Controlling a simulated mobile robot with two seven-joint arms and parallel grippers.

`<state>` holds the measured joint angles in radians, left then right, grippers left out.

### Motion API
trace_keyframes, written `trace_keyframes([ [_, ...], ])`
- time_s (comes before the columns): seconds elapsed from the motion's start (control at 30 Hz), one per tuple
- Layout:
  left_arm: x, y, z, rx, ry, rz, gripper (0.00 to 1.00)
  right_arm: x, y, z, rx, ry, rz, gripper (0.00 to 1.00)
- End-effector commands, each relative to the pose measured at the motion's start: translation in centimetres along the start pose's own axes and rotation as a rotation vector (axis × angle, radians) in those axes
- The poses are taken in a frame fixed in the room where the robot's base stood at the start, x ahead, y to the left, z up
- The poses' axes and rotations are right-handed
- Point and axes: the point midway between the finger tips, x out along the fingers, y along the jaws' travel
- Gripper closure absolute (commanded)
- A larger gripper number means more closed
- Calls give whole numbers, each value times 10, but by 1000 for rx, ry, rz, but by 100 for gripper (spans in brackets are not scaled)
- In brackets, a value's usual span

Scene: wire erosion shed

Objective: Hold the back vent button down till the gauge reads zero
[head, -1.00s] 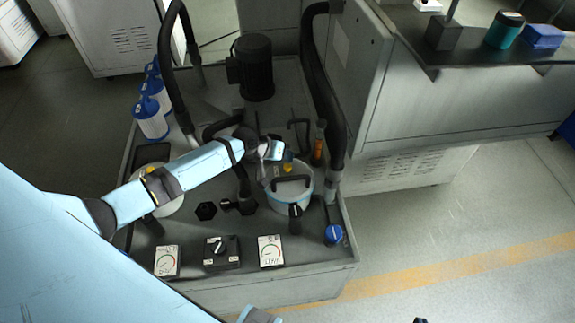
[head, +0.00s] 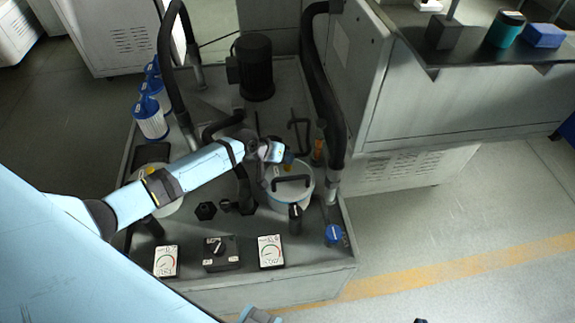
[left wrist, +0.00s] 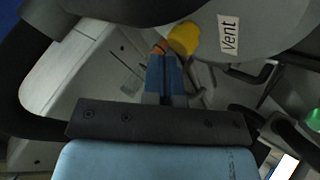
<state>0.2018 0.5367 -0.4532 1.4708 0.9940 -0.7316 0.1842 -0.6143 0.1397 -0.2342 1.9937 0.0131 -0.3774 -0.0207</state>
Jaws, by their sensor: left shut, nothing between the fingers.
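My left gripper (head: 282,155) is shut and empty at the far side of the right white canister (head: 305,194). In the left wrist view its blue fingertips (left wrist: 161,52) are close beside a yellow button (left wrist: 184,38). A "Vent" label (left wrist: 229,34) is beside that button. I cannot tell whether the fingers touch it. A second canister (head: 170,205), at the left, is partly hidden by my arm, with a yellow knob (head: 150,171) near it. Two dial gauges, left (head: 166,262) and right (head: 270,252), stand at the front; their needles are too small to read. My right gripper is not in view.
A black switch box (head: 221,253) stands between the gauges. A black handle (head: 292,181) crosses the right canister's lid. Thick black hoses (head: 322,85) and a dark motor (head: 254,68) rise behind. A blue-topped knob (head: 333,234) is at the front right.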

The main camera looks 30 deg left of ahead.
Motion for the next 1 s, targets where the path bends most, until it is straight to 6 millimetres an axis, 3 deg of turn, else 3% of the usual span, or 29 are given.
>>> trace_keyframes([
  [1.0,8,-6,6,-1,-1,0,100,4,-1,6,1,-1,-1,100],
])
